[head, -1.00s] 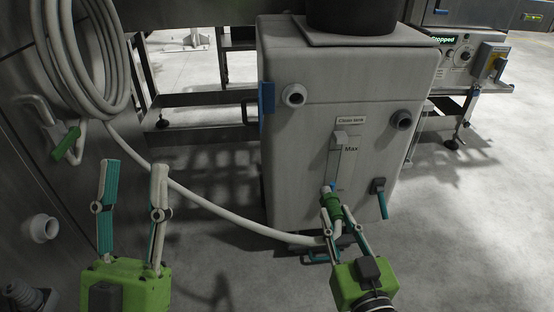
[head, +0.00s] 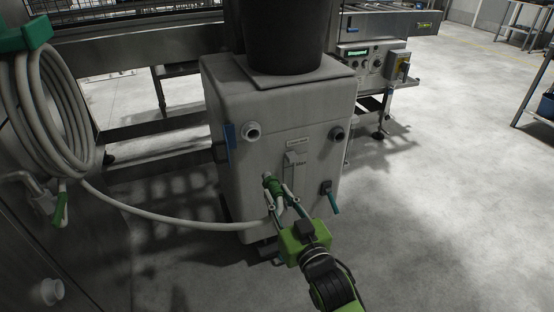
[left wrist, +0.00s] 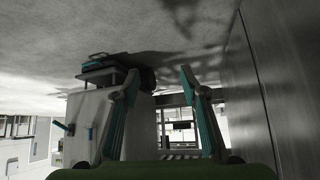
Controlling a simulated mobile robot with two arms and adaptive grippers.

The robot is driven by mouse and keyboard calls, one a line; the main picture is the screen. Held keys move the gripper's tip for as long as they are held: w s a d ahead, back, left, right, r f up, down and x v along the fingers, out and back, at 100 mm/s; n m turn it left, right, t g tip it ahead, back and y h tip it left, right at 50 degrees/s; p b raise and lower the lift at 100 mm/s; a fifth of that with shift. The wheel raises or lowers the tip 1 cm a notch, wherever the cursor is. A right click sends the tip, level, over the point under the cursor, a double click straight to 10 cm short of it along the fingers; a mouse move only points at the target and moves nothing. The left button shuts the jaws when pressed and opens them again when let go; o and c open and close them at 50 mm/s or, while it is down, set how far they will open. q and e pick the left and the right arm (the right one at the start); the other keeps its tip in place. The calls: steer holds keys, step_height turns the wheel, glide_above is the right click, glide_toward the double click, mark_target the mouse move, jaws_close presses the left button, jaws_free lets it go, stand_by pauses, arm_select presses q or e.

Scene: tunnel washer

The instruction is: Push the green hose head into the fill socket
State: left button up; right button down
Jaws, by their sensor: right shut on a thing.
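The green hose head (head: 273,185) is at the end of the pale hose, in front of the tank's front face. My right gripper (head: 280,196) is shut on it, and its nozzle end points up and left. Two round sockets stick out of the tank, a pale-rimmed one at the upper left (head: 252,131) and a darker one at the right (head: 338,134). I cannot tell which is the fill socket. The hose head is below both and apart from them. My left gripper (left wrist: 160,76) is open and empty in the left wrist view and out of the head view.
The pale hose (head: 160,219) sags from a coil (head: 50,110) on the left wall to the hose head. The tank (head: 225,95) carries a dark bin (head: 280,35). A teal-handled valve (head: 330,198) sits low right.

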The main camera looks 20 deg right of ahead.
mark_target(277, 183)
arm_select(q)
steer(key=s+a+f+g+y+p, duration=0.1)
steer(key=s+a+f+g+p, duration=0.2)
steer(key=s, duration=0.6)
steer(key=s+a+f+g+y+p, duration=0.1)
steer(key=s+a+f+g, duration=0.15)
steer(key=s+f, duration=0.45)
arm_select(e)
steer(key=w+r, duration=0.2)
steer(key=w+d+r, duration=0.1)
steer(key=w+r, duration=0.1)
steer(key=shift+r, duration=0.15)
steer(key=shift+w+a+b, duration=0.1)
steer(key=shift+w+b, duration=0.9)
steer(key=shift+w, duration=0.55)
steer(key=shift+w+b, duration=0.35)
steer(key=shift+w, duration=0.1)
arm_select(q)
steer(key=w+r+b, duration=0.1)
steer(key=w+r, duration=0.1)
steer(key=r, duration=0.5)
steer(key=w+d+r+b, duration=0.1)
steer(key=w+r, duration=0.2)
steer(key=r, duration=0.3)
steer(key=shift+w+d+r, duration=0.25)
steer(key=shift+r, duration=0.15)
arm_select(e)
steer(key=shift+w+a, duration=0.1)
steer(key=shift+w, duration=2.3)
